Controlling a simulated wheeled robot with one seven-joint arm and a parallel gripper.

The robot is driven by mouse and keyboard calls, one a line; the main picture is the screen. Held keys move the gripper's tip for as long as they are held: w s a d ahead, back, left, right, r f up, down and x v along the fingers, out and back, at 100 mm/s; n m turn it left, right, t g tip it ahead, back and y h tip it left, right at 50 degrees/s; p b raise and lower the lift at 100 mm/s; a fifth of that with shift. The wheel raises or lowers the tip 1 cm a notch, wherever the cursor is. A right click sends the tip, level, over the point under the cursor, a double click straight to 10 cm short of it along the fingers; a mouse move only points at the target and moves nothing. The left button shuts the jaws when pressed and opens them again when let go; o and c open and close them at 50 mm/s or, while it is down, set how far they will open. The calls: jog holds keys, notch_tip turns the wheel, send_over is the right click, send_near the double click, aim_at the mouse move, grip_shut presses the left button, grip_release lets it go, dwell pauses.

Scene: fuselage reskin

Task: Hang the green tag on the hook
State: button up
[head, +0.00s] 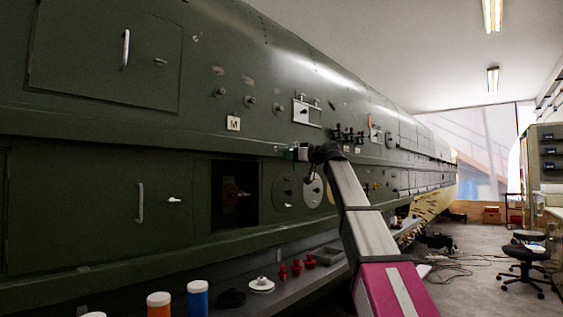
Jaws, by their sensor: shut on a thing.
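My gripper (296,151) is at the end of my arm, close to the dark green fuselage side, just below a ledge line. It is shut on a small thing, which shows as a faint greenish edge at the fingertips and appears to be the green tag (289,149). The tag is small and mostly hidden, so its tilt cannot be told. No hook can be made out with certainty. Several short round pegs (250,101) stick out of the panel above and left of my gripper. A white tag marked M (233,123) is on the panel below them.
An opening (234,194) and round plates are below. A shelf holds orange and blue containers (197,298) and red parts (296,268). A stool (527,265) and cables lie right.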

jog(key=f+x, duration=0.1)
jog(key=x, duration=0.5)
jog(key=shift+a+f, duration=0.1)
jog(key=shift+f, duration=0.1)
jog(key=o, duration=0.9)
jog(key=v, duration=1)
jog(key=shift+s, duration=0.4)
